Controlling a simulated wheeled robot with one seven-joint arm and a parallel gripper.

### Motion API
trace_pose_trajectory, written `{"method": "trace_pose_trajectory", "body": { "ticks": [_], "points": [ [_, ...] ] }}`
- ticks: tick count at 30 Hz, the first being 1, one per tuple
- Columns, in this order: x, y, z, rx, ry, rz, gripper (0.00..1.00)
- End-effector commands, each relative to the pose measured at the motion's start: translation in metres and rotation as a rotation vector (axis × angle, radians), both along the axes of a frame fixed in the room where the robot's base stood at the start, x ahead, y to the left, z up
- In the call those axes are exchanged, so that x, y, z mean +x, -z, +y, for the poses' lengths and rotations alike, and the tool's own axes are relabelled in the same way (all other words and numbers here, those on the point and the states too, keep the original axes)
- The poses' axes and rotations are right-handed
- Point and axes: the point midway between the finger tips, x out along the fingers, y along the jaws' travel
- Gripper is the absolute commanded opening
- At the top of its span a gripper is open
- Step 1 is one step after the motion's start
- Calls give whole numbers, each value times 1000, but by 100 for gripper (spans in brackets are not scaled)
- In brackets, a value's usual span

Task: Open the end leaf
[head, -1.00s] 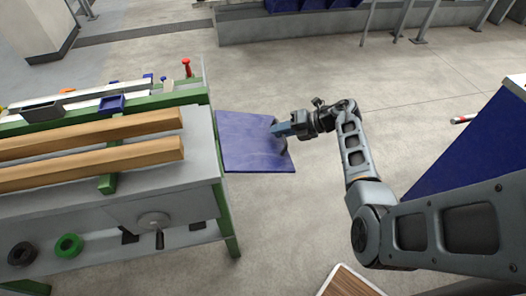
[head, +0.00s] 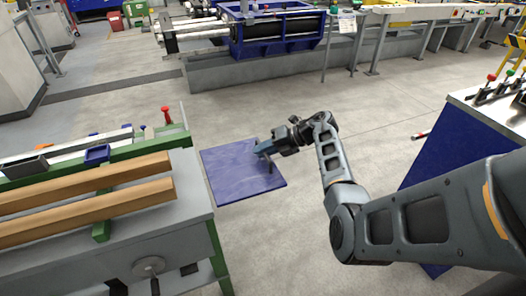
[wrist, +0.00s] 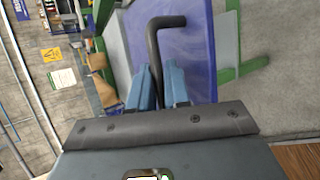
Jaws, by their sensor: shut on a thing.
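The end leaf is a flat blue panel (head: 232,178) beside the right end of the grey table with green legs. A dark bent handle (wrist: 155,45) stands out from its face; it also shows small in the head view (head: 270,166). My gripper (head: 264,148) is at the leaf's right part, with its blue fingers (wrist: 160,88) on either side of the handle's lower part and shut on it. The fingers hide part of the handle's lower end. Whether the leaf's left edge touches the table cannot be told.
The table (head: 190,225) carries two long wooden beams (head: 90,195) and a red-topped pin (head: 166,114). A blue-sided bench (head: 430,190) stands at the right. A blue machine (head: 275,35) is at the back. Open concrete floor lies beyond the leaf.

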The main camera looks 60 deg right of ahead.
Motion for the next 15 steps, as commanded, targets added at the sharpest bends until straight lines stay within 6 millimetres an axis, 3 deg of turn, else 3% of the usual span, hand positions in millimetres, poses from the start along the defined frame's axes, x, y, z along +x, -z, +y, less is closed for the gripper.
{"method": "trace_pose_trajectory", "body": {
  "ticks": [3,4,5,15],
  "points": [
    [3,-1,4,1,-9,-2,0],
    [3,-1,4,1,-9,-2,20],
    [3,-1,4,1,-9,-2,23],
    [0,-2,1,-1,-5,-2,23]
  ]
}}
